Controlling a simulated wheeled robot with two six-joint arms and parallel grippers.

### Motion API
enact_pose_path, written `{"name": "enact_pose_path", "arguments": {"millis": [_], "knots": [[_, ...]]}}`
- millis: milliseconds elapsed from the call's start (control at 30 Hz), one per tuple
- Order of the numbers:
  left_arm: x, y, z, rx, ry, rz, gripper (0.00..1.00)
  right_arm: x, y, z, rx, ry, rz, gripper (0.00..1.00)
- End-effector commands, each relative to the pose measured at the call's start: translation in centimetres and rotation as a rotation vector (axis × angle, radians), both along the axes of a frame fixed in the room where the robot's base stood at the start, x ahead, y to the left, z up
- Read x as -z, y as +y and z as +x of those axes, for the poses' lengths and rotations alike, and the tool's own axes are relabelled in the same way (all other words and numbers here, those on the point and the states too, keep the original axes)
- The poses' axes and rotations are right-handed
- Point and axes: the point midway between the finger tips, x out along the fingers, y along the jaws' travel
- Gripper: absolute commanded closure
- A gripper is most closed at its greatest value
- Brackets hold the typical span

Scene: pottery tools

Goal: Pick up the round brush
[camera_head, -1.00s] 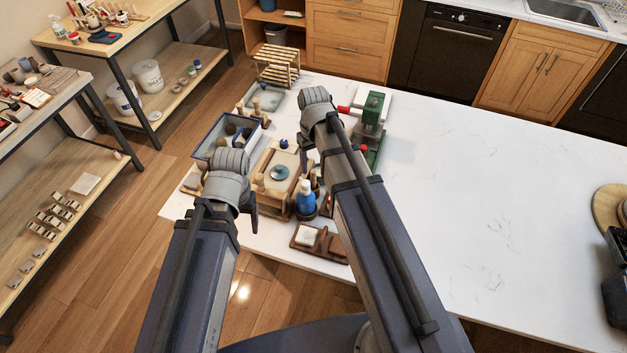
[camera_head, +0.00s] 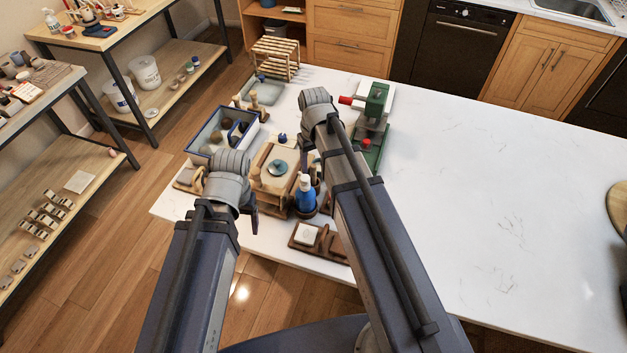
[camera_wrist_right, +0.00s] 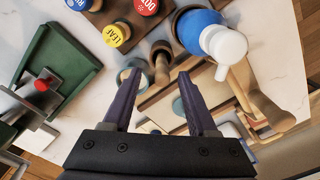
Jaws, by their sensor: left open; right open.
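I cannot tell for certain which thing is the round brush. In the right wrist view a wooden handle (camera_wrist_right: 160,62) with a flared end stands between and beyond the fingertips, and a tapered brown wooden piece (camera_wrist_right: 268,108) lies to the right. My right gripper (camera_wrist_right: 158,75) is open and empty above the table. In the head view it is largely hidden behind its arm, near a blue bottle (camera_head: 305,193). My left gripper (camera_head: 254,218) is at the table's near left edge; one dark finger shows and no held object is visible.
Stamps with coloured caps (camera_wrist_right: 117,36) stand near my right gripper.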

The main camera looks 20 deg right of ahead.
Motion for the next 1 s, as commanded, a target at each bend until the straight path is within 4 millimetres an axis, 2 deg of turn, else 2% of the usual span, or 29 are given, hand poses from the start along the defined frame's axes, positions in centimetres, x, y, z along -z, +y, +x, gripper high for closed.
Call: {"name": "enact_pose_path", "arguments": {"millis": [233, 600, 900, 1000], "knots": [[0.9, 0.0, 0.0, 0.002, 0.0, 0.0, 0.24, 0.9, 0.1, -0.1, 0.0, 0.0, 0.0, 0.42], [5.1, 0.0, 0.0, 0.003, 0.0, 0.001, 0.24, 5.1, 0.2, -0.2, 0.0, 0.0, 0.0, 0.42], [5.1, 0.0, 0.0, 0.002, 0.0, 0.001, 0.24, 5.1, 0.2, -0.2, 0.0, 0.0, 0.0, 0.42], [5.1, 0.0, 0.0, 0.002, 0.0, 0.001, 0.24, 5.1, 0.2, -0.2, 0.0, 0.0, 0.0, 0.52]]}}
